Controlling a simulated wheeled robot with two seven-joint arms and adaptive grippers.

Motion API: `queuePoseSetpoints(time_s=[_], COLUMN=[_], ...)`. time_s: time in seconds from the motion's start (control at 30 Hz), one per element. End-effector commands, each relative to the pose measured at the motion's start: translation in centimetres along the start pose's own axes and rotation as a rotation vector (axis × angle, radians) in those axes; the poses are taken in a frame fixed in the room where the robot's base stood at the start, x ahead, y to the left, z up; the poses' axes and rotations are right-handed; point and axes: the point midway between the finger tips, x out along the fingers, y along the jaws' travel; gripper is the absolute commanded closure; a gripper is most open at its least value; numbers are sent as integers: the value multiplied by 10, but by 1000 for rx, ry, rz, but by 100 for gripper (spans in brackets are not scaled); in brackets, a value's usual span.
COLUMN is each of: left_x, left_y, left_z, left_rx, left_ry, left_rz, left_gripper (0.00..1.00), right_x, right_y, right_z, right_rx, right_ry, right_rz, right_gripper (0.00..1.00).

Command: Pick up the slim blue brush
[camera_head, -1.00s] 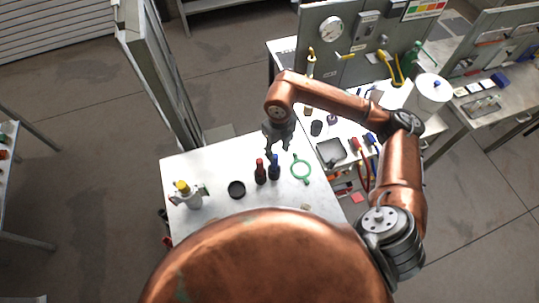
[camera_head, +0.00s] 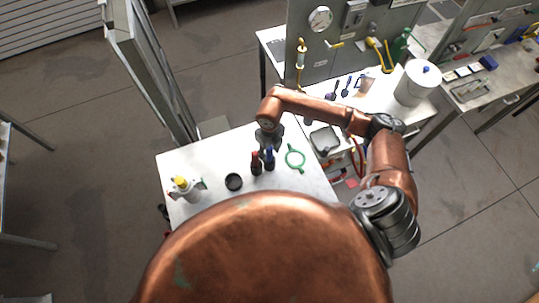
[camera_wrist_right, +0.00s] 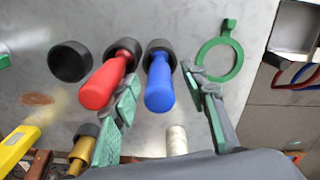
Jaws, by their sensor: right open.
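The slim blue brush (camera_head: 269,159) stands on the white table with its blue handle up. In the right wrist view the blue handle (camera_wrist_right: 160,85) points toward the camera, with a dark part at its far end. My right gripper (camera_head: 270,146) is just above the blue brush in the head view. In the right wrist view my right gripper (camera_wrist_right: 161,76) is open, its fingers on either side of the blue handle, with a gap visible on the right. The left finger is between the blue handle and a red-handled one (camera_wrist_right: 104,88). My left gripper is not in view.
A black round cup (camera_head: 233,182) stands left of the red handle. A green ring (camera_head: 295,157) lies close on the right. A yellow-topped white bottle (camera_head: 183,186) is at the table's left. A grey tray (camera_head: 325,140) is to the right.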

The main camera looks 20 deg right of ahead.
Motion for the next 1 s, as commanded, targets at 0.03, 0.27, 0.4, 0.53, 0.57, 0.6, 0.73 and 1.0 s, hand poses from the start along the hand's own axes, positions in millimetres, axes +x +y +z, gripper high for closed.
queuePoseSetpoints(time_s=[0.03,0.27,0.4,0.53,0.57,0.6,0.73,1.0], left_x=[-3,-5,-4,-4,-4,-4,-4,-5], left_y=[0,0,0,0,0,0,0,0], left_z=[-3,0,5,8,8,8,8,7], left_rx=[0,0,-1,-1,-1,-1,-1,-1], left_ry=[4,0,-7,-10,-11,-11,-11,-10], left_rz=[0,0,0,0,0,0,0,0], left_gripper=[60,60,60,60,60,60,60,60], right_x=[6,19,19,19,19,19,18,18], right_y=[1,0,0,0,0,0,0,0], right_z=[0,0,0,0,0,0,0,0], right_rx=[0,-1,-1,-1,-1,-1,-1,-1], right_ry=[1,-1,-1,-1,-1,-1,-1,-1], right_rz=[2,-1,-1,0,0,0,0,0], right_gripper=[60,60,60,69,71,74,82,100])
